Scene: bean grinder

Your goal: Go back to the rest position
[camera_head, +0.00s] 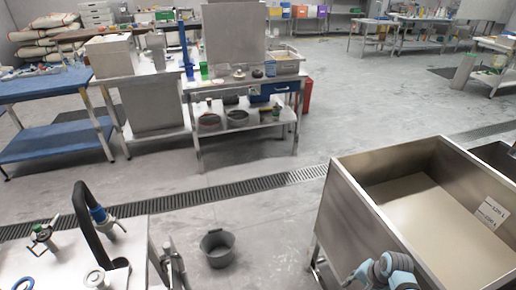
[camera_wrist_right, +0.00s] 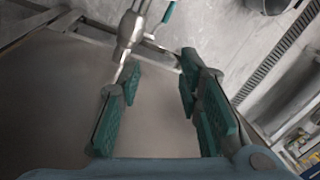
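My right gripper (camera_wrist_right: 160,75) is open in the right wrist view, with its two teal-padded fingers apart and nothing held between them. A metal fitting with a teal handle (camera_wrist_right: 130,28) stands just beyond the left finger; I cannot tell whether they touch. A smooth grey-brown surface (camera_wrist_right: 155,125) lies beneath the fingers. In the head view, part of my blue-grey right arm (camera_head: 385,270) shows at the bottom, beside the steel bin's near left corner. The right fingers cannot be made out there. My left gripper is in neither view.
A large steel bin (camera_head: 352,205) with a beige content stands at the right. A dark bucket (camera_head: 217,248) sits on the floor near the middle. A bench with a black hose (camera_head: 88,225) is at lower left. The floor beyond the drain grate (camera_head: 230,188) is mostly clear.

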